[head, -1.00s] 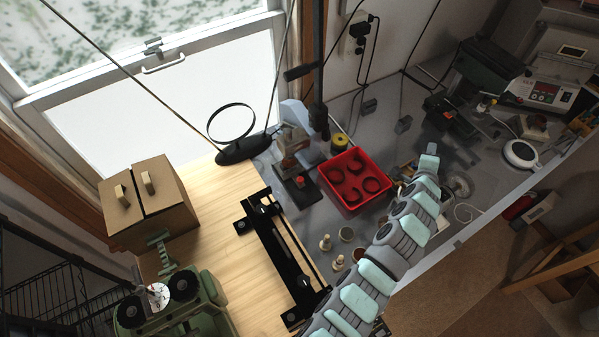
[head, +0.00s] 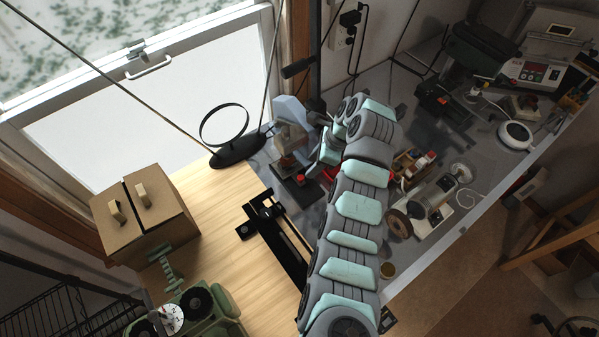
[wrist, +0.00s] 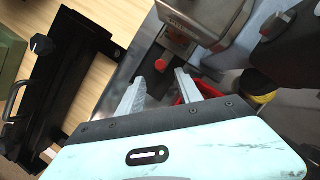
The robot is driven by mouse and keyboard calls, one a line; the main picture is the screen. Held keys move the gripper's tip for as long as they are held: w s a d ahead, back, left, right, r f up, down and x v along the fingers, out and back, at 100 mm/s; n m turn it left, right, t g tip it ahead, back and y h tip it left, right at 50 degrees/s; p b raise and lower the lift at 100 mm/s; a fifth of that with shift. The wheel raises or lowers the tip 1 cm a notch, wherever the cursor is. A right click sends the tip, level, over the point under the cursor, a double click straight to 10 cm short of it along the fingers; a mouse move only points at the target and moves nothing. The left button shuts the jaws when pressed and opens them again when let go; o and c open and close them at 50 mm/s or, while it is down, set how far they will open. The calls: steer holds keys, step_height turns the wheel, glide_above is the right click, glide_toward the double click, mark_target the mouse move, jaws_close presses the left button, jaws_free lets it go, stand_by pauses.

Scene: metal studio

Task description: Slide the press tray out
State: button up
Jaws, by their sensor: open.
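The grey press (head: 290,143) stands beside the wooden bench edge, with a dark flat tray (head: 295,193) low at its front. A red knob (head: 300,178) sits at the tray's front; it also shows in the wrist view (wrist: 161,65), below the press's metal head (wrist: 195,18). My gripper (wrist: 160,88) is open and empty, its two pale fingers pointing at the knob, one to each side of it in the picture. I cannot tell how far the tips are from it. In the head view my arm and gripper (head: 313,170) reach to just right of the tray.
A red bin (head: 333,173) is mostly hidden behind my arm, close to the gripper. A yellow roll (wrist: 260,84) lies right of the press in the wrist view. A black rail frame (head: 275,235) lies on the wood at left. A black-based ring stand (head: 238,157) stands behind.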

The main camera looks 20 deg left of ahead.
mark_target(301, 177)
steer(key=p+x, duration=0.1)
steer(key=x, duration=0.6)
steer(key=shift+a+f, duration=0.15)
steer(key=shift+f, duration=0.15)
steer(key=shift+c, duration=0.5)
jaws_close()
stand_by(0.7)
